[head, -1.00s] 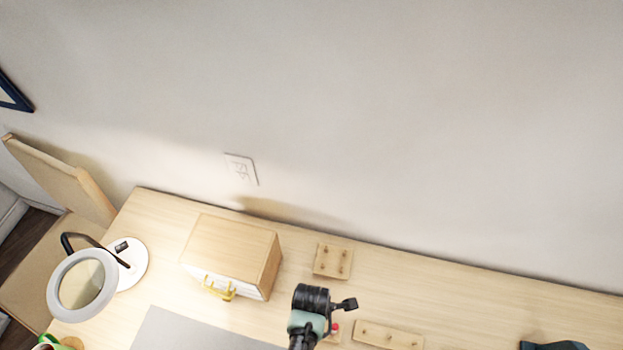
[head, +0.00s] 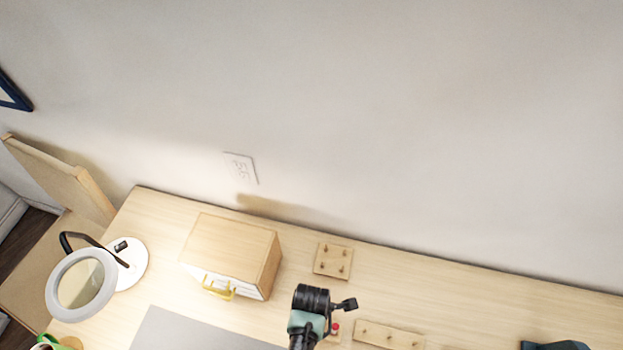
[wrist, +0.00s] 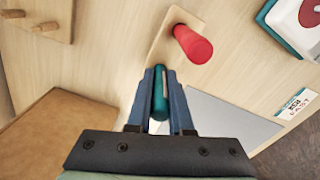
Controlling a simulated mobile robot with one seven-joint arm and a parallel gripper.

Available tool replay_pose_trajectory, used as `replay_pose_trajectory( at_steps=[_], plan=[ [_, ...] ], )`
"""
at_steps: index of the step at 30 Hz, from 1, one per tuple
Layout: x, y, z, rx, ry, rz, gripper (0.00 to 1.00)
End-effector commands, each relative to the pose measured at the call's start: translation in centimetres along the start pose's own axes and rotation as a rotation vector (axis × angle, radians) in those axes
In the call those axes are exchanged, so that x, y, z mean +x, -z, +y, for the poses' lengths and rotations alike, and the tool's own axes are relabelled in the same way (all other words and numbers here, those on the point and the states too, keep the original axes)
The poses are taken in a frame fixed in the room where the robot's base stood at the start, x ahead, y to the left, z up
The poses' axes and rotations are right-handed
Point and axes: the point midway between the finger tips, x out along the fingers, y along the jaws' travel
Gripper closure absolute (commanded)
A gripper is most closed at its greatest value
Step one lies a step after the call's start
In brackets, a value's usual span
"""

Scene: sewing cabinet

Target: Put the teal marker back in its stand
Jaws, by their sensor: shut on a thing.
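In the wrist view the teal marker (wrist: 160,95) is between the two blue fingers of my gripper (wrist: 160,75), which is shut on it. Just beyond the fingertips is a small wooden stand (wrist: 168,30) with a red marker (wrist: 192,44) standing in it. The near part of the stand lies behind the fingers and the teal marker, so I cannot tell whether the marker is in the stand or above it. In the head view my wrist hides most of the stand and the marker; a bit of the red marker (head: 336,327) shows beside my wrist.
A wooden drawer box (head: 232,255) with a yellow handle stands left of my wrist. A pegged board (head: 333,260) lies behind, another (head: 389,335) to the right. A ring lamp (head: 82,285) is at far left. A grey mat (head: 195,330) lies in front.

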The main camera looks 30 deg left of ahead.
Motion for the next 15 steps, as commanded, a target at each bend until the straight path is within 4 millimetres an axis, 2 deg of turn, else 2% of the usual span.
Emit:
replay_pose_trajectory(
  at_steps=[1, 6, 7, 15],
  plan=[
    [-0.02, 0.00, 0.02, 0.000, 0.000, 0.000, 0.79],
    [-0.02, 0.00, 0.01, 0.000, 0.000, 0.000, 0.48],
    [-0.02, 0.00, 0.01, 0.000, 0.000, 0.000, 0.46],
    [-0.05, 0.00, 0.01, 0.000, 0.000, 0.000, 0.46]
  ],
)
